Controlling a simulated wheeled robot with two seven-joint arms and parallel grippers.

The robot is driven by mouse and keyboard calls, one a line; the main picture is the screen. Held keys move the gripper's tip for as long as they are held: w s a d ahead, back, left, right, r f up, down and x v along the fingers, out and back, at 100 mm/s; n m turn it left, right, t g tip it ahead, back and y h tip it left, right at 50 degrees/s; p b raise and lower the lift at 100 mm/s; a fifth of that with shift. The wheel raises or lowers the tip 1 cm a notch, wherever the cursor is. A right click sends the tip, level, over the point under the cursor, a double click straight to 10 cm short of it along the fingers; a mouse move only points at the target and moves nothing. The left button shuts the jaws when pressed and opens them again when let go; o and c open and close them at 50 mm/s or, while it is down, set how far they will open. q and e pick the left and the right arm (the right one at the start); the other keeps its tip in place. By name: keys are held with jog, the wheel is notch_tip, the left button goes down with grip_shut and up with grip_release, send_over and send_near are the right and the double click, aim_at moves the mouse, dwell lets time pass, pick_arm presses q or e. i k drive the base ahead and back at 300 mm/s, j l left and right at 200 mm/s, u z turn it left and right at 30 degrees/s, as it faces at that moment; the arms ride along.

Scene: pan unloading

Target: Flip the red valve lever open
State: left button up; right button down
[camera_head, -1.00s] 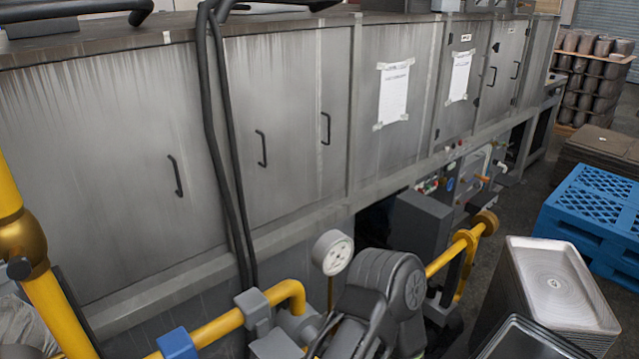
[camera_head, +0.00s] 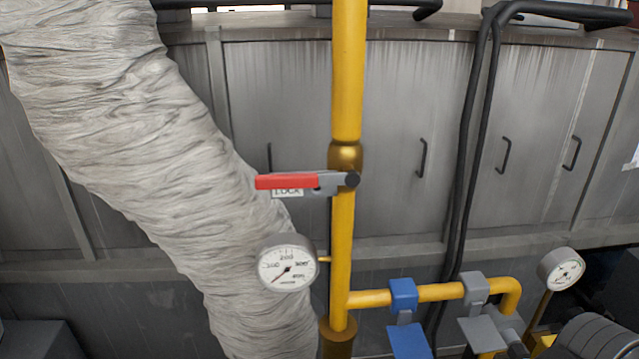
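The red valve lever (camera_head: 286,181) sticks out level to the left from a brass valve body (camera_head: 345,157) on the upright yellow pipe (camera_head: 347,75). Its grey arm joins a dark pivot on the front of the valve. A small white tag (camera_head: 287,192) reading "LOCK" hangs just under the lever. The lever lies across the pipe. Neither of my grippers shows in the head view.
A wrinkled grey hose (camera_head: 130,140) runs behind the lever. A round gauge (camera_head: 287,264) sits below it. A yellow side pipe (camera_head: 440,292) with a blue clamp (camera_head: 403,294) branches right. Grey metal cabinets (camera_head: 415,90) stand behind; black cables (camera_head: 470,130) hang at right.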

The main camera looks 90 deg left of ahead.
aim_at(350, 178)
jog(key=l+u, duration=0.1)
jog(key=u, duration=2.9)
